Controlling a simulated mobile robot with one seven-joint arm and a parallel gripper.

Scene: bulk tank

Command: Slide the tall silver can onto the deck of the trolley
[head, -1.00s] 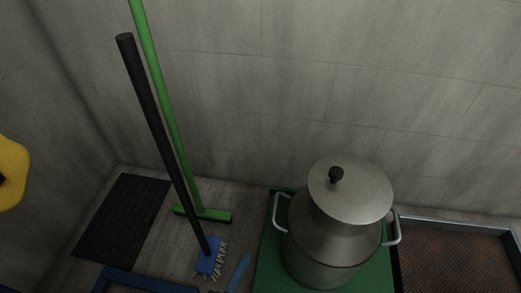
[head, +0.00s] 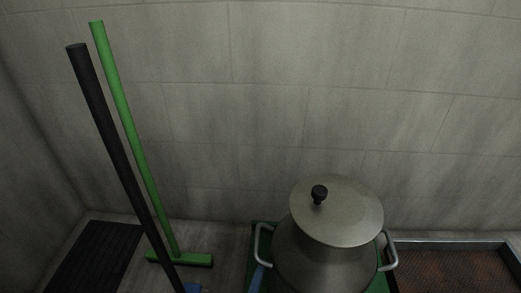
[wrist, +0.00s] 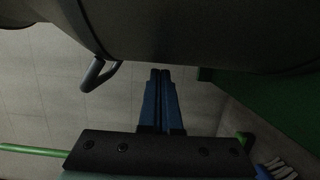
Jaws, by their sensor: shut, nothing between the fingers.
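The tall silver can (head: 315,258) stands upright in the head view, with a domed lid (head: 350,215), a black knob and two side handles. It stands on a green flat surface (head: 262,236), mostly hidden behind it. In the wrist view the can (wrist: 210,35) fills the top as a dark curved wall, with one handle (wrist: 98,74) at left. My gripper (wrist: 160,72) is shut and empty, its blue fingertips close to the can's side; I cannot tell if they touch. In the head view a blue finger shows left of the can.
A rust-brown panel with a grey metal rim (head: 440,244) lies right of the can. A green-handled squeegee (head: 135,140) and a black-handled brush (head: 115,150) stand at left. A dark slatted mat (head: 92,258) lies on the floor. A tiled wall (head: 270,110) closes the back.

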